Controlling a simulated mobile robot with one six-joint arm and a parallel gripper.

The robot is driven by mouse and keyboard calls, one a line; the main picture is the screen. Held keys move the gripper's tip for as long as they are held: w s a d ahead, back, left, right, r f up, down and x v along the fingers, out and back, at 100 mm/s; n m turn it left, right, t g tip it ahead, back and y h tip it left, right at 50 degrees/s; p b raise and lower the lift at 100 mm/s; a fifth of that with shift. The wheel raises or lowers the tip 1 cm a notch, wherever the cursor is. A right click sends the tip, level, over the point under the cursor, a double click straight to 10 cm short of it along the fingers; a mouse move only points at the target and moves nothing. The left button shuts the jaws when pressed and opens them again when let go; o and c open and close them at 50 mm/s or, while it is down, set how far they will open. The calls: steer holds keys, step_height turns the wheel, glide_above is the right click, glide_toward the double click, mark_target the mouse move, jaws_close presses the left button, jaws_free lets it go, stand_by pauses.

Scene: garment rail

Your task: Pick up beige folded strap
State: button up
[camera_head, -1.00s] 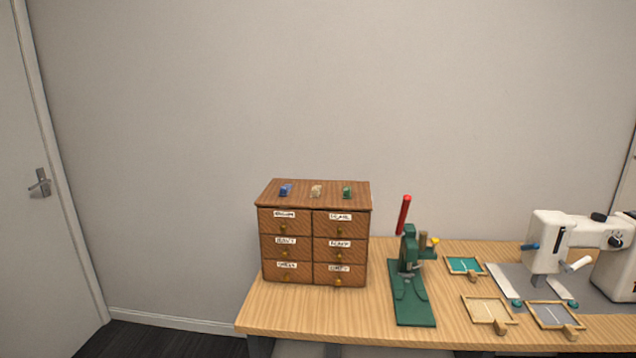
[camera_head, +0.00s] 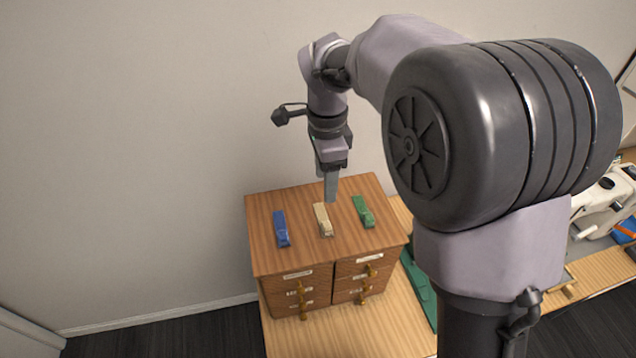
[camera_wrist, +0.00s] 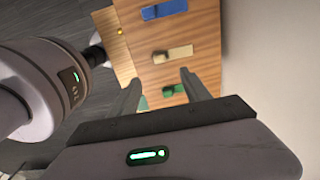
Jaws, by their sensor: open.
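The beige folded strap (camera_head: 322,219) lies in the middle of the wooden drawer cabinet's top, between a blue and a green strap. It also shows in the wrist view (camera_wrist: 176,53), beyond the fingertips. My gripper (camera_head: 331,199) points down above the cabinet top, near the far end of the beige strap. In the wrist view its two fingers (camera_wrist: 161,83) are apart with nothing held between them. I cannot tell the exact height of the fingertips above the top.
The blue strap (camera_head: 281,228) lies to the left and the green strap (camera_head: 363,211) to the right on the cabinet top (camera_head: 262,212). A wall (camera_head: 180,120) stands close behind.

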steer(key=b, duration=0.1)
glide_above(327, 225)
steer(key=f, duration=0.9)
steer(key=shift+s+a+f, duration=0.1)
steer(key=shift+s+f, duration=0.15)
steer(key=shift+f, duration=0.05)
steer(key=f, duration=0.4)
steer(key=f+b, duration=0.1)
steer(key=f, duration=0.1)
steer(key=shift+w, duration=0.3)
steer(key=shift+s+r, duration=0.1)
steer(key=shift+c, duration=1.2)
jaws_close()
